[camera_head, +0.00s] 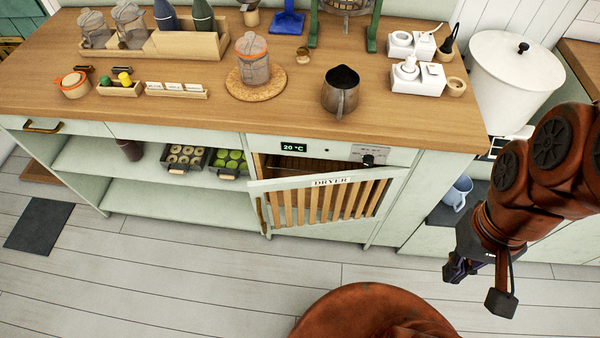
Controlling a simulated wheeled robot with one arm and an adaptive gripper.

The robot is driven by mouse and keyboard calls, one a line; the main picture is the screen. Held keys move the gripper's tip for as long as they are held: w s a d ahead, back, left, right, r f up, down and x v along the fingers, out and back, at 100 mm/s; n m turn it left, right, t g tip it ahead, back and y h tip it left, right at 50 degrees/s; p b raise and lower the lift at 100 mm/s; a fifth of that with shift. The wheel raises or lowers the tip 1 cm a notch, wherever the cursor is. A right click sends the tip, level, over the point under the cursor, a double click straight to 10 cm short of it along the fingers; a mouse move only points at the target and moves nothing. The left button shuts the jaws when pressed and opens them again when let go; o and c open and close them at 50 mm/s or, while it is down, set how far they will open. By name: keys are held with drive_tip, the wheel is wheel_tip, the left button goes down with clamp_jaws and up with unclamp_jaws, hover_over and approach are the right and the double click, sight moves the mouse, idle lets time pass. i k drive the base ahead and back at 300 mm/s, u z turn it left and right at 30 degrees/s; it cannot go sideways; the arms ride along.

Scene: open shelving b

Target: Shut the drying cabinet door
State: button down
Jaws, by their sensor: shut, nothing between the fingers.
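The drying cabinet door (330,200) is a pale green frame with wooden slats and a "DRYER" label. It stands ajar, its left side swung out toward me and its right side at the cabinet. A brass handle (262,215) is on its left edge. Behind its top edge, the opening of the drying cabinet (290,162) shows a dark inside and a rack. The cabinet's panel above has a 20 °C display (293,147) and a black knob (368,160).
The wooden counter (220,110) above holds a dark jug (341,92), a jar on a cork mat (262,88) and white devices (417,77). Open shelves (180,212) lie left of the door. A white bin (515,75) stands right. The floor before the door is largely clear.

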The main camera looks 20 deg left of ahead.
sight(396, 174)
drive_tip(key=z, duration=0.15)
drive_tip(key=k, duration=1.05)
drive_tip(key=u, duration=1.8)
drive_tip(key=i, duration=0.5)
